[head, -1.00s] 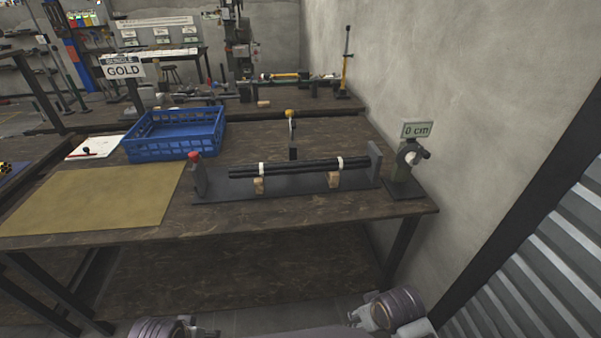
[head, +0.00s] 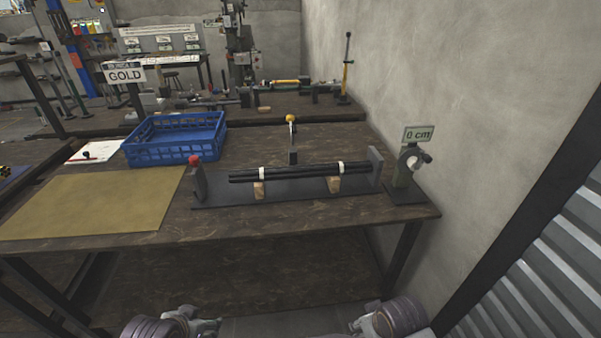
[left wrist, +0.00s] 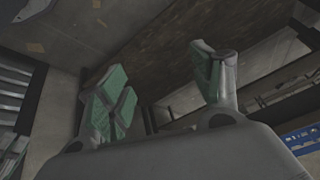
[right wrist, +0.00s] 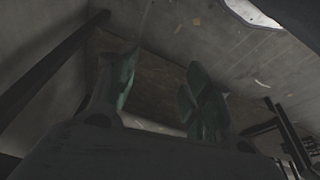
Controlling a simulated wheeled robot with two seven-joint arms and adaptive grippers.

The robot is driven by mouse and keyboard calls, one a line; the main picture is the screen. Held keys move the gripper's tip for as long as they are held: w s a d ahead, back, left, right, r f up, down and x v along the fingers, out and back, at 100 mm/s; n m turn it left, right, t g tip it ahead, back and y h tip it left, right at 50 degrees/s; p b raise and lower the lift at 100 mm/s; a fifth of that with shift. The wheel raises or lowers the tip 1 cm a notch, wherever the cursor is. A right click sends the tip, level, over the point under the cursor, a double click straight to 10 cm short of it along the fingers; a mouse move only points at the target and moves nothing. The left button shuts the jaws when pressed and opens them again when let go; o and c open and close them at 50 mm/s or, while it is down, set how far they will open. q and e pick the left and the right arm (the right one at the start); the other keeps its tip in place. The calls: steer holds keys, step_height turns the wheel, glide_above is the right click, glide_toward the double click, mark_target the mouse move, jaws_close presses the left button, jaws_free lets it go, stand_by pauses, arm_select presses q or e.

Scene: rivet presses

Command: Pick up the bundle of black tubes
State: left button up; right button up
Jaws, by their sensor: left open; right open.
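The bundle of black tubes (head: 300,172) lies level across two wooden blocks on a dark metal fixture, with a white band near each end. In the head view my left gripper (head: 205,326) is low at the bottom edge, in front of and below the table, well away from the bundle. In the left wrist view its fingers (left wrist: 165,88) with green pads are spread and empty. My right arm's end shows at the bottom right of the head view. In the right wrist view the right gripper's fingers (right wrist: 158,90) are apart and empty. Neither wrist view shows the bundle.
The fixture base (head: 215,196) has an upright plate at each end.

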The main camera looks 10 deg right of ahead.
arm_select(q)
steer(key=w+d+r+m+t+h, duration=0.4)
steer(key=w+r+m, duration=0.4)
steer(key=m, duration=0.2)
steer(key=w+d+r+m+t+h, duration=0.4)
steer(key=w+d+r+m+h, duration=0.2)
steer(key=m, duration=0.5)
steer(key=shift+w+d+r+h, duration=0.4)
steer(key=shift+w+d+r, duration=0.55)
steer(key=shift+w, duration=0.3)
arm_select(e)
steer(key=s+f, duration=0.1)
steer(key=f, duration=1.2)
steer(key=s+a+f+g, duration=0.1)
steer(key=s+f, duration=0.1)
steer(key=f, duration=1.1)
steer(key=shift+s+a+f, duration=0.25)
